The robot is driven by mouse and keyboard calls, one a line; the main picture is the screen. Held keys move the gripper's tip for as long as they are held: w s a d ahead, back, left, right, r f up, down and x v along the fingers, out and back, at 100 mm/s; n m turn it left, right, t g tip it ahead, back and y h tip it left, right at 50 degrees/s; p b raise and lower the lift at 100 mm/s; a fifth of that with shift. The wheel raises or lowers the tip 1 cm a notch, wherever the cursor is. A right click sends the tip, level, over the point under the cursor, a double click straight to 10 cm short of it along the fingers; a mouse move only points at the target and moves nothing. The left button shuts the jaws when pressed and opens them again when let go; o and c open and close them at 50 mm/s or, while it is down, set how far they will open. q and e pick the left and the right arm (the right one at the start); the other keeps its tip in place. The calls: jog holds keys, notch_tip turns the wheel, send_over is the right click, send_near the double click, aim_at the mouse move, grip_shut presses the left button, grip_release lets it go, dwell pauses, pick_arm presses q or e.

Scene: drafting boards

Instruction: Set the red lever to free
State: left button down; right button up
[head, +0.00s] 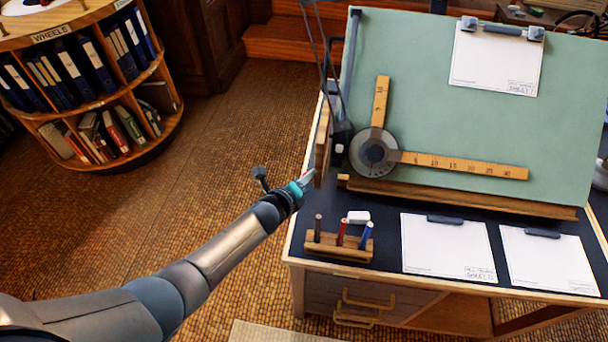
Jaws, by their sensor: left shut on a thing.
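The drafting board (470,130) stands tilted on the desk, with a wooden piece (322,140) along its left edge. My left gripper (308,178) reaches to the lower left edge of the board and is shut. A small bit of red, likely the red lever (313,172), shows at its fingertips; the rest is hidden, and I cannot read the lever's setting or any label. A dark knob (260,173) shows just left of the gripper; I cannot tell what it is fixed to. My right gripper is not in view.
The drafting head (374,153) with two wooden rulers lies on the board. A pen holder (338,247), an eraser (358,217) and two clipped sheets (448,250) lie on the desk. A round bookshelf (105,92) stands at the left. The floor between is clear.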

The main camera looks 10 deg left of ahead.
pick_arm(q)
jog(key=shift+d, duration=0.15)
jog(key=c, duration=0.5)
grip_release()
jog(key=p+v, duration=0.5)
jog(key=v, duration=1)
jog(key=shift+r, duration=0.25)
